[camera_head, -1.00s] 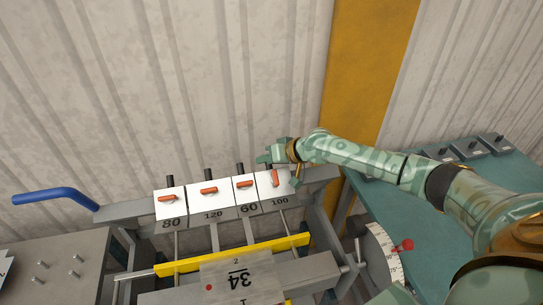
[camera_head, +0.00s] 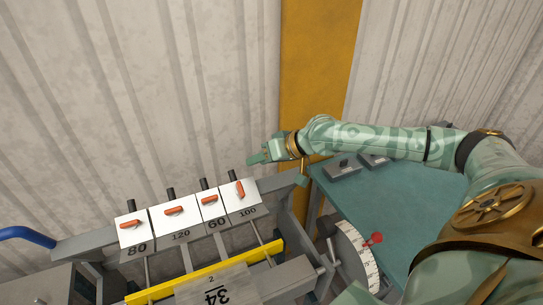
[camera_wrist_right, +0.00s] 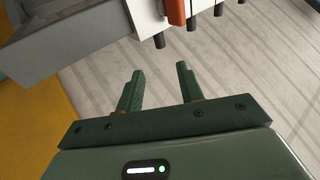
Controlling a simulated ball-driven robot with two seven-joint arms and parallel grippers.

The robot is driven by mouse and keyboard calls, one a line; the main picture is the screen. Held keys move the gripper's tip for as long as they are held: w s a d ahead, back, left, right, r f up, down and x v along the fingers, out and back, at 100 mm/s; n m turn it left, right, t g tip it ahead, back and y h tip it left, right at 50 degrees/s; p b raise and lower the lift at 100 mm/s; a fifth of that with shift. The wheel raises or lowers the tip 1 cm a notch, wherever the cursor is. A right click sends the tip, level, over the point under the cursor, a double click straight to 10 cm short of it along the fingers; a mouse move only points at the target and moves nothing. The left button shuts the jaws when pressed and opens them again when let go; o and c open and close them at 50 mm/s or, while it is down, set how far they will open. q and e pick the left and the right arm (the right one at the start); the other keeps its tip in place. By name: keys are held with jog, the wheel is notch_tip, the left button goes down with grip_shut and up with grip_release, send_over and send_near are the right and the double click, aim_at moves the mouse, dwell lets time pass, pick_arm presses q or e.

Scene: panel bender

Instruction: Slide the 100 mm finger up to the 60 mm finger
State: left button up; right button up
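The 100 mm finger (camera_head: 247,202) is a white block at the right end of a row on a grey beam. Its orange lever (camera_head: 240,189) stands nearly upright. The 60 mm finger (camera_head: 210,210) sits just left of it, its lever lying flat; the two look side by side, but I cannot tell whether they touch. My right gripper (camera_head: 257,159) is above and right of the 100 mm finger, apart from it. In the right wrist view my gripper (camera_wrist_right: 160,73) is open and empty, below an orange lever (camera_wrist_right: 176,12) on a white block. My left gripper is not in view.
The 120 mm finger (camera_head: 174,220) and 80 mm finger (camera_head: 132,230) stand further left. A yellow bar (camera_head: 204,272) crosses in front. A teal table (camera_head: 395,200), a dial with a red knob (camera_head: 376,238) and an ochre post (camera_head: 318,70) are at right.

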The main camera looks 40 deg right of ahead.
jog(key=v, duration=0.3)
jog(key=shift+s+d+r, duration=0.15)
jog(key=shift+s+r, duration=0.1)
dwell(0.4)
